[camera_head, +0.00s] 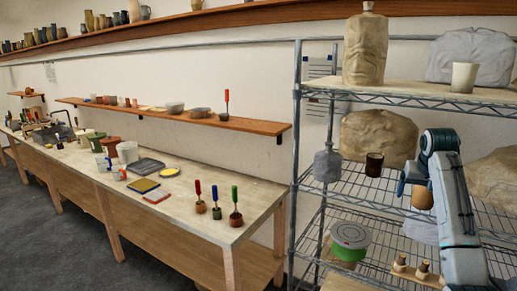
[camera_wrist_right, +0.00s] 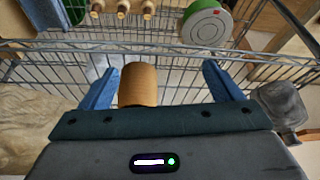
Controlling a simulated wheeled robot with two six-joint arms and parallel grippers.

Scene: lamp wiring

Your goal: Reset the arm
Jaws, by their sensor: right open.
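My right arm comes in from the right in the head view, in front of the wire shelving. Its gripper (camera_head: 412,177) is beside the middle wire shelf. In the right wrist view the two blue fingers of the right gripper (camera_wrist_right: 161,70) are spread wide apart. An orange-brown cylindrical pot (camera_wrist_right: 138,85) shows between them, nearer the left finger; neither finger visibly grips it. The same pot (camera_head: 421,197) shows below the gripper in the head view, partly hidden by my arm. My left gripper is not in view.
The wire rack (camera_head: 297,150) holds stone-like lumps, a dark cup (camera_head: 374,164), a green-and-white round container (camera_head: 350,240) and small wooden pieces (camera_head: 415,270). A long workbench (camera_head: 190,220) stands left with tools, pots and cups. The floor (camera_head: 45,225) at left is clear.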

